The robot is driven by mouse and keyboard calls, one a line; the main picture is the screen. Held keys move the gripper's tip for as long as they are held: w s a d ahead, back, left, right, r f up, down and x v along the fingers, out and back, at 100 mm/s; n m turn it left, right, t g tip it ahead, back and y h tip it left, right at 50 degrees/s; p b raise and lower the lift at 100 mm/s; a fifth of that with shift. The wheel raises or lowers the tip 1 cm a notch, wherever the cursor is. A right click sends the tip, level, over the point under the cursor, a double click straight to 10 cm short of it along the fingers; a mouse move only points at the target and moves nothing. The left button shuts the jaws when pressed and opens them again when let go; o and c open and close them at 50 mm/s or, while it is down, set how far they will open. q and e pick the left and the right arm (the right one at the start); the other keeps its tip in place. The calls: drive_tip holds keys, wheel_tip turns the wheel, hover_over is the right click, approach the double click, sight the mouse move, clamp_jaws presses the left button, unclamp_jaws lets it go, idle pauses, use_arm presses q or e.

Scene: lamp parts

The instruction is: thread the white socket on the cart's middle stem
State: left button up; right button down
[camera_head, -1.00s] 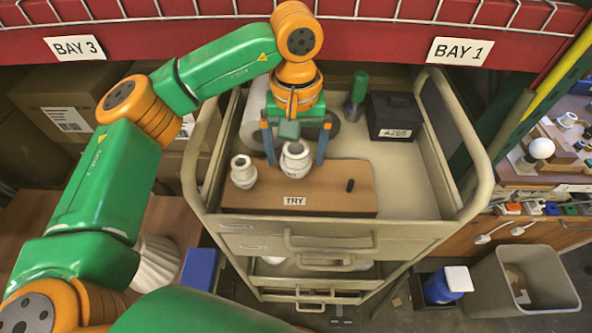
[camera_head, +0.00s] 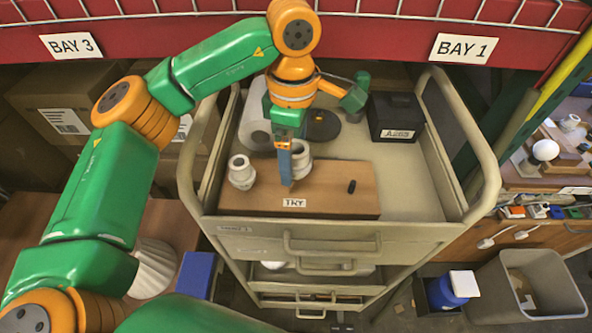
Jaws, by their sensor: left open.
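One white socket (camera_head: 301,163) stands near the board's middle, partly hidden behind my left gripper (camera_head: 286,182). I cannot tell whether the middle stem is inside it; no stem shows there. A second white socket (camera_head: 241,173) stands at the board's left. A short black stem (camera_head: 351,186) stands bare at the right. My left gripper points down at the middle socket and is open, seen edge-on, with one blue finger in front. Contact with the socket cannot be told. My right gripper is out of view.
A white roll (camera_head: 254,122), a dark disc (camera_head: 323,126), a green-topped object (camera_head: 362,78) and a black box (camera_head: 394,117) stand at the cart's back. Raised cart rails flank the board. A grey bin (camera_head: 530,290) stands at the lower right.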

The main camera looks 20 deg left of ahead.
use_arm(q)
clamp_jaws()
drive_tip(key=m+p, duration=0.1)
drive_tip(key=m, duration=0.3)
drive_tip(key=shift+r, duration=0.1)
drive_tip(key=m, duration=0.3)
drive_tip(key=shift+w, duration=0.1)
drive_tip(key=m+p, duration=0.1)
drive_tip(key=m, duration=0.3)
drive_tip(key=shift+d, duration=0.1)
drive_tip(key=m, duration=0.3)
drive_tip(key=shift+w+f, duration=0.1)
drive_tip(key=shift+f, duration=0.1)
